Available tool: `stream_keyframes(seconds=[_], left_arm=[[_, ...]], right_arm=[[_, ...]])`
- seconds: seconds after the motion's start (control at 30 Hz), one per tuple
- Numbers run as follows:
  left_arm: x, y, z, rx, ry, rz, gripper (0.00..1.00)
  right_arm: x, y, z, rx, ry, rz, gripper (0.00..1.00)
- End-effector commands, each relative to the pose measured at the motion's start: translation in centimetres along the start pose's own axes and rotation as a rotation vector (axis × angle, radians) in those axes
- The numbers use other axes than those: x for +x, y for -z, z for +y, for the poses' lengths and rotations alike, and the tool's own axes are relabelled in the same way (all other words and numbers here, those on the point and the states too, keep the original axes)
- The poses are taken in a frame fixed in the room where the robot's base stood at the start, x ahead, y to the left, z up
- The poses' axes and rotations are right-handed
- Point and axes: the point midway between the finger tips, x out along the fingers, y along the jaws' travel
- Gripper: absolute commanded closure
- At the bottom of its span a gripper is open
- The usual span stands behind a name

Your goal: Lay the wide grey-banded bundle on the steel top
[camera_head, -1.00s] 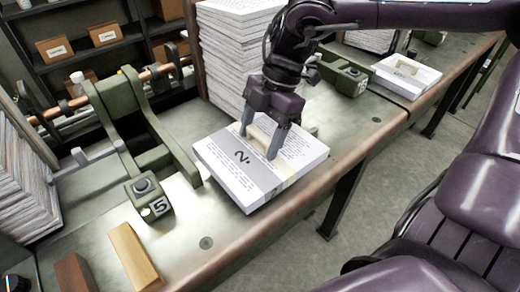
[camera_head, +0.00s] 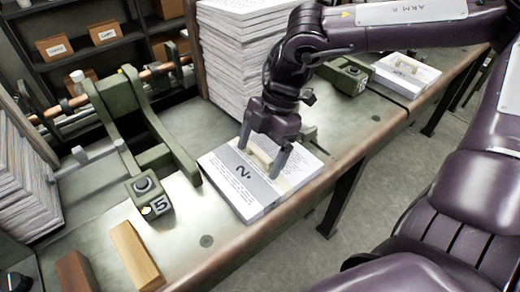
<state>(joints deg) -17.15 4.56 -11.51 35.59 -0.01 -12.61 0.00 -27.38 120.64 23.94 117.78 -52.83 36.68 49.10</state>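The bundle (camera_head: 243,183) is a thick white paper block with a wide grey band marked "2." and a beige strip on top. It lies level at the front of the steel top (camera_head: 190,222). I cannot tell if its underside touches the steel. My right gripper (camera_head: 262,160) points down from above, its two fingers on either side of the beige raised piece on the bundle, seemingly gripping it. The exact finger contact is too small to see. My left gripper is not in view.
A green clamp frame (camera_head: 150,135) with a "5" block (camera_head: 150,196) stands left of the bundle. A tall paper stack (camera_head: 238,60) is behind it. Wooden blocks (camera_head: 135,256) lie at the front left. Another bundle (camera_head: 405,72) sits at the far right. The copper front edge (camera_head: 320,182) is close.

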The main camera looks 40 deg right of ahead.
Motion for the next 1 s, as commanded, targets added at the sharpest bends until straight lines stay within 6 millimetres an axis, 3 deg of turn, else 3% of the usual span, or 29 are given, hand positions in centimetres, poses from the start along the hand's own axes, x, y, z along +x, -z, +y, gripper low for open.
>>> stream_keyframes(seconds=[0.37, 0.8, 1.0], left_arm=[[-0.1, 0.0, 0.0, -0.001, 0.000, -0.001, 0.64], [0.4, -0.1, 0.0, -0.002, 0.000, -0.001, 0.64], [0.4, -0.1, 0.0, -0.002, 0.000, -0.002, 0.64]], right_arm=[[-0.7, 0.1, 0.1, -0.001, -0.004, -0.001, 0.10], [-9.3, 0.1, 0.1, 0.000, -0.006, -0.002, 0.10], [-11.6, 0.0, 0.0, 0.000, -0.001, -0.002, 0.10]])
